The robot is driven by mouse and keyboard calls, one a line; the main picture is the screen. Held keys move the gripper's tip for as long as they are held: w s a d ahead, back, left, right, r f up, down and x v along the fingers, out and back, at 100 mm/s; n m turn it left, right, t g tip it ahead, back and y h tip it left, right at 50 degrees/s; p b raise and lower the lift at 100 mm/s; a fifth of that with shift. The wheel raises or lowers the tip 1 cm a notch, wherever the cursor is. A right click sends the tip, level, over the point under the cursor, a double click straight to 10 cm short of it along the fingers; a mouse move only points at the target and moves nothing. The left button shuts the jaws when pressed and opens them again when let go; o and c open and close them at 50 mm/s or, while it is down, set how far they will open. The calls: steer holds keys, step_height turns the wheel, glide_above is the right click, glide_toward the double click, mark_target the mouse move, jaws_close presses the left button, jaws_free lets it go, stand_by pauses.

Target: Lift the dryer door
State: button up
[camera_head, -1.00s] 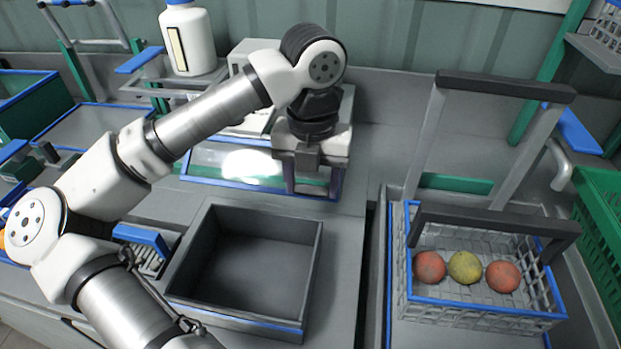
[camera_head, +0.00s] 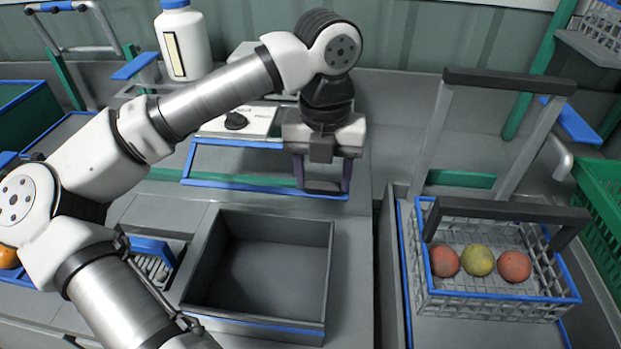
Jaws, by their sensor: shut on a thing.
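The dryer door (camera_head: 250,187) is a clear panel with a blue frame, low in front of a white unit with a dark knob (camera_head: 235,121). The counter shows through the panel. My gripper (camera_head: 322,184) points down at the right end of the door's front edge. Its two fingers stand either side of a short dark bar there, which looks like the door handle, and it is shut on it. The wrist hides the door's upper right corner. How far the door stands from its seat is hard to tell.
An empty grey bin (camera_head: 262,268) stands in front of the door. At the right, a wire basket (camera_head: 490,308) with a dark handle holds three round fruits. A white bottle (camera_head: 183,42) stands behind my arm. A green crate (camera_head: 600,215) is at the right edge.

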steer(key=shift+w+r+b, duration=0.2)
steer(key=shift+r, duration=0.4)
steer(key=shift+w+r+b, duration=0.15)
steer(key=shift+r, duration=0.4)
stand_by(0.8)
steer(key=o, duration=1.4)
steer(key=shift+d+f, duration=0.1)
step_height(320, 180, up, 14)
steer(key=shift+f+b, duration=0.1)
steer(key=shift+b, duration=0.2)
